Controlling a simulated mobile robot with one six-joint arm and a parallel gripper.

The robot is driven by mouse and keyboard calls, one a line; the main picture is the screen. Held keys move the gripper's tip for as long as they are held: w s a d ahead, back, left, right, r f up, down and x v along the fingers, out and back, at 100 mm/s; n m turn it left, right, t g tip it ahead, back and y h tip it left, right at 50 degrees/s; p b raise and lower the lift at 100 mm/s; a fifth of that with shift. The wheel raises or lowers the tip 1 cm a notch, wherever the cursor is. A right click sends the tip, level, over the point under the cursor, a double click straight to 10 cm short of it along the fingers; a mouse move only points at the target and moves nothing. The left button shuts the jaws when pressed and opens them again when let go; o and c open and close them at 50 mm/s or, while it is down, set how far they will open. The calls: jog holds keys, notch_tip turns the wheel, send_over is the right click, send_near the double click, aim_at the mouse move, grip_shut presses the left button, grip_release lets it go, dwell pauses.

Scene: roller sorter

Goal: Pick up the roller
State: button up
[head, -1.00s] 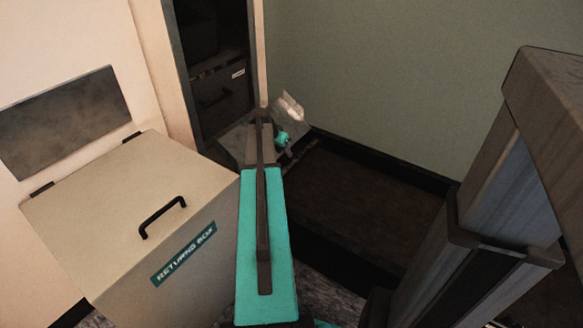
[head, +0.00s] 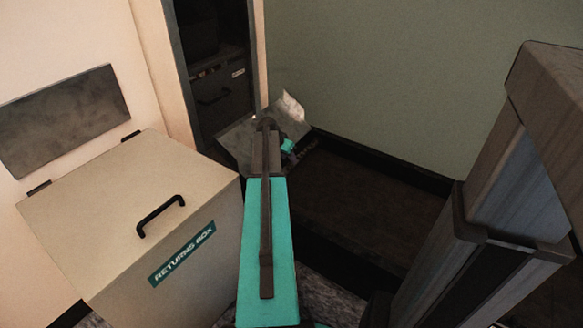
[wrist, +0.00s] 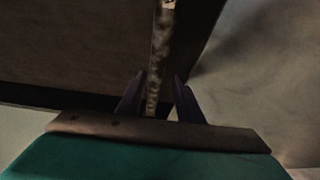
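I cannot make out the roller for certain in either view. In the wrist view my gripper (wrist: 157,82) has its two dark fingers apart. A narrow mottled strip (wrist: 160,45) runs up the picture between and beyond them; I cannot tell what it is or how far off it lies. Nothing is visibly clamped. In the head view my teal arm reaches forward, and a small teal part of its far end (head: 287,146) shows beside a pale grey surface (head: 235,142). The fingertips cannot be made out there.
A beige returns box (head: 110,205) with a black handle stands left of my arm. An open doorway or cabinet (head: 215,75) with dark drawers is behind it. A green wall (head: 400,80) and a dark low surface (head: 350,200) lie to the right.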

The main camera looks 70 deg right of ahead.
jog(key=shift+b+x, duration=0.75)
jog(key=shift+x, duration=1.4)
jog(key=shift+c, duration=0.4)
grip_shut()
